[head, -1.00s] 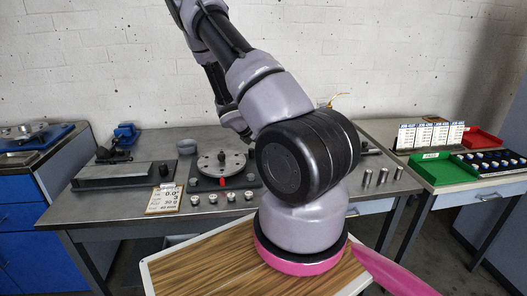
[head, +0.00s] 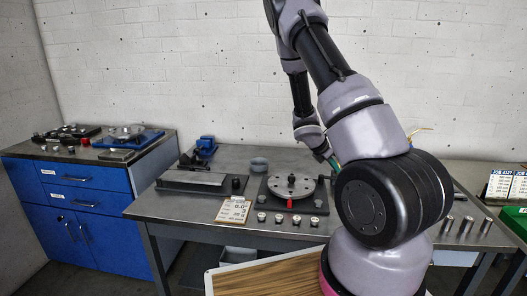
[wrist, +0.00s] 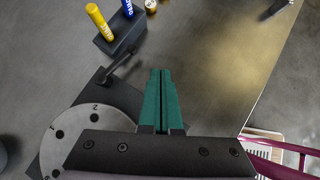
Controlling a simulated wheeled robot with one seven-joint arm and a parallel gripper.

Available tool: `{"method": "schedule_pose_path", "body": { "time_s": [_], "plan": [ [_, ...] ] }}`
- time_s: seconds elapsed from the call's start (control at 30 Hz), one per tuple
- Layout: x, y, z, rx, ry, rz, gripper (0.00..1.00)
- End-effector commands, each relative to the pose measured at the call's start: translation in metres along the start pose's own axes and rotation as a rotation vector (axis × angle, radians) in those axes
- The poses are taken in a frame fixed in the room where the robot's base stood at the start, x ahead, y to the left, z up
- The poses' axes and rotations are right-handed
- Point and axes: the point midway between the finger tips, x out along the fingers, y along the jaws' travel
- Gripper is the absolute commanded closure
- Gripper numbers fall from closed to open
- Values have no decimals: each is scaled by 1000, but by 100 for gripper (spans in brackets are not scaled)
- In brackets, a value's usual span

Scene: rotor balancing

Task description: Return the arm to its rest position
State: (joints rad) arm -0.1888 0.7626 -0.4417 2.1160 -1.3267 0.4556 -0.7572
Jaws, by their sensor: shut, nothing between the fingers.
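My gripper (wrist: 161,100) shows in the wrist view with its two green fingers together and nothing between them. It is above the grey bench, beside the round metal rotor disc (wrist: 80,140) on its dark base. In the head view my gripper (head: 334,165) is a small green tip right of the rotor disc (head: 291,186), partly hidden behind my arm. My arm rises over the right part of the bench and bends back down toward the disc.
The bench (head: 180,208) holds a long grey block (head: 192,181), a blue vise (head: 206,146), a clipboard (head: 233,209) and several small weights. A blue cabinet (head: 90,205) stands left. In the wrist view a dark holder (wrist: 120,40) carries yellow and blue tubes. Bare bench lies right of the fingers.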

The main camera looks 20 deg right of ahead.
Motion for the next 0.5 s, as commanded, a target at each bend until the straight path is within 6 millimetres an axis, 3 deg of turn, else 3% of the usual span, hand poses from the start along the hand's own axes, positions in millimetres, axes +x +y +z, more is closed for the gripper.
{"method": "schedule_pose_path", "body": {
  "time_s": [0.17, 0.27, 0.5],
  "plan": [
    [-18, 0, 7, 96, 19, 10, 100],
    [-48, -1, 17, 262, 56, 22, 100],
    [-146, -22, 39, 788, 215, 22, 100]
  ]
}}
